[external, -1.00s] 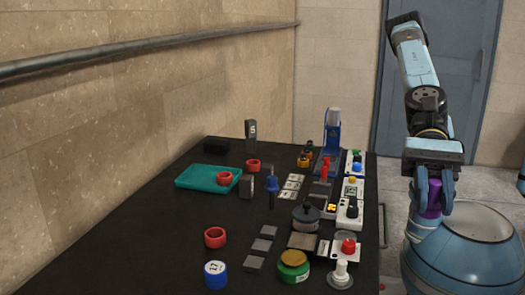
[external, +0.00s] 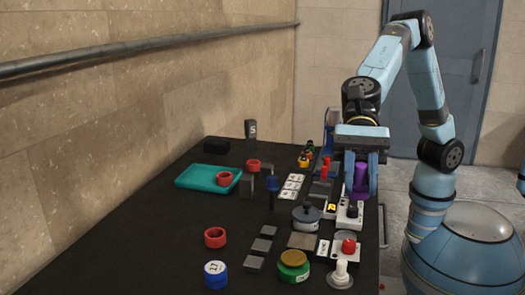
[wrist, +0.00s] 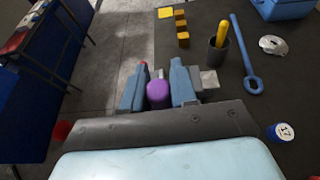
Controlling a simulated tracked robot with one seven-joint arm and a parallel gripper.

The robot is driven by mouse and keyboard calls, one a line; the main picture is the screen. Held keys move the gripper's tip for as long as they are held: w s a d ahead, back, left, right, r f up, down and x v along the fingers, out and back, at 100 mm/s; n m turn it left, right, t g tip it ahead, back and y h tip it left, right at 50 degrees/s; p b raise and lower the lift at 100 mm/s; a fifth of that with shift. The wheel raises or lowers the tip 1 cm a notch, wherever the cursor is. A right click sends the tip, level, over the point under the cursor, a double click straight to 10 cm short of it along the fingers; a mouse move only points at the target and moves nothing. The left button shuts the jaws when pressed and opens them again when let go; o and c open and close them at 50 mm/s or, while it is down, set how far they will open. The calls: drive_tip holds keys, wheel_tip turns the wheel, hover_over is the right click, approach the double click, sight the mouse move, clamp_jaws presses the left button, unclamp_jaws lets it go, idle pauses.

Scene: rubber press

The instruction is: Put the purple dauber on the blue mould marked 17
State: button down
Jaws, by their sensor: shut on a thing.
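The purple dauber (external: 360,182) is held between the two fingers of my gripper (external: 360,192), above the right edge of the black table in the external view. In the wrist view the dauber (wrist: 157,93) also shows between the fingers of my gripper (wrist: 158,88). The blue mould marked 17 (external: 215,275), a short blue cylinder with a white numbered top, stands at the table's front left. It also shows in the wrist view (wrist: 279,132), at the lower right. My gripper is well apart from it. The dauber's lower end is partly hidden by the fingers.
Red rings (external: 215,237), a green jar with a tan top (external: 293,265), a lidded dark pot (external: 306,215) and a white-based red button (external: 348,247) stand on the table (external: 150,250). A teal tray (external: 190,178) lies farther back. The front-left table surface is mostly clear.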

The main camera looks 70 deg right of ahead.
drive_tip(key=w+d+n+g, duration=0.1)
drive_tip(key=w+d, duration=0.4)
drive_tip(key=w, duration=0.4)
drive_tip(key=w+d, duration=0.6)
drive_tip(key=w, duration=0.3)
hover_over(215, 266)
drive_tip(key=f, duration=1.9)
drive_tip(key=shift+s+d+f, duration=0.2)
drive_tip(key=shift+d+f, duration=0.05)
drive_tip(key=shift+f, duration=0.1)
drive_tip(key=shift+w+a+f, duration=0.1)
drive_tip(key=shift+f, duration=0.1)
wheel_tip(215, 266, down, 3)
drive_tip(key=shift+w+a+f, duration=0.1)
drive_tip(key=shift+f, duration=0.05)
